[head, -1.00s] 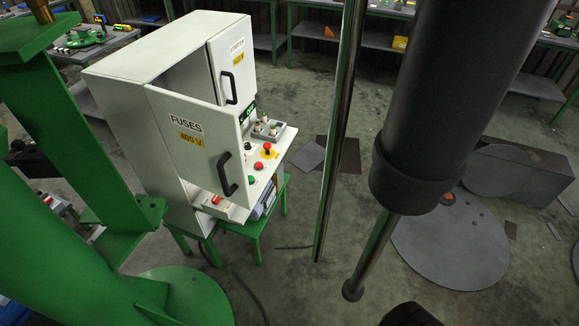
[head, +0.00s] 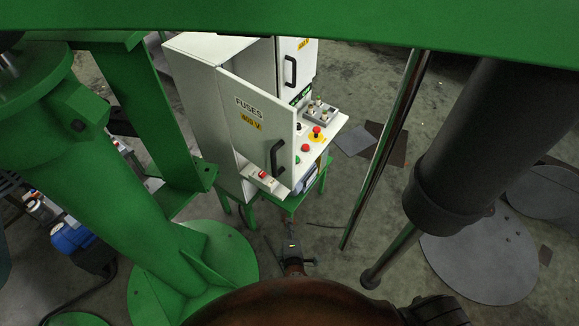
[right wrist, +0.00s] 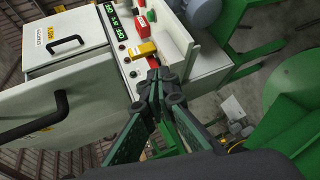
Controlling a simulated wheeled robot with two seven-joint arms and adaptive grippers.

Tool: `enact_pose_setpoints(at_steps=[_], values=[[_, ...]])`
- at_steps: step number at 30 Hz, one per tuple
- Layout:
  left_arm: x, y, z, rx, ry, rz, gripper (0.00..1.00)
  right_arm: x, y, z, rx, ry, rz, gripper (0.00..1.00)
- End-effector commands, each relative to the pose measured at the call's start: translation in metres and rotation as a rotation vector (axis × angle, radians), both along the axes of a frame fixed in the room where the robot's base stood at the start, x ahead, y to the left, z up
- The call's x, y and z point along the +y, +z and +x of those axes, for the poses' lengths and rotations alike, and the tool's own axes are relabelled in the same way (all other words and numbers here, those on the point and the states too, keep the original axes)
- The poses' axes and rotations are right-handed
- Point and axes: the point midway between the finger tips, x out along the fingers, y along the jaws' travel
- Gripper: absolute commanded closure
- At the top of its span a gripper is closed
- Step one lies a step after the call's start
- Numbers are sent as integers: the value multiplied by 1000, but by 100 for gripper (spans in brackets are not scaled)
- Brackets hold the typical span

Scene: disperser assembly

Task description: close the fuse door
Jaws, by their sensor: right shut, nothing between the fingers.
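The fuse door (head: 255,118) is a white panel marked FUSES and 400 V, with a black handle (head: 279,158). It stands open, swung out from the white cabinet (head: 195,90). In the right wrist view the fuse door (right wrist: 65,100) fills the left side, its handle at the far left. My right gripper (head: 291,247) is below and in front of the cabinet in the head view, apart from the door. In the right wrist view my right gripper (right wrist: 160,82) is shut and empty. My left gripper is not in view.
The starter door (head: 296,62) is behind the fuse door. The control panel (head: 318,140) has several buttons and a red emergency stop. A green post (head: 130,200) stands at the left and a dark cylinder (head: 465,150) at the right. Floor plates (head: 480,255) lie at the right.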

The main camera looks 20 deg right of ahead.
Motion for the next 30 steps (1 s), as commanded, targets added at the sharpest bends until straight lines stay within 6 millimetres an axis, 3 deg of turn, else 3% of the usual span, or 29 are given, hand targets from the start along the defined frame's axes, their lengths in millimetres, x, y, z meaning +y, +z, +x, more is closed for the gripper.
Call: enact_pose_setpoints(at_steps=[1, 3, 6, 9, 14, 29, 30], values=[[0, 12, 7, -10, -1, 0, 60, 11, 54, -1, -80, 11, -18, 100], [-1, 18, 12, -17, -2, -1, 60, 20, 109, -8, -175, 13, -38, 100], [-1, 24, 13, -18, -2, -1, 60, 28, 165, -21, -273, 9, -50, 100], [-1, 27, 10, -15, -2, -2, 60, 30, 196, -29, -331, 2, -55, 100], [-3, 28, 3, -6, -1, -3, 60, 29, 209, -25, -357, 0, -58, 100], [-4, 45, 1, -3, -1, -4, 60, 8, 209, 68, -355, -1, -60, 100], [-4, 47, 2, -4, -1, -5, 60, 0, 209, 70, -354, -1, -62, 100]])
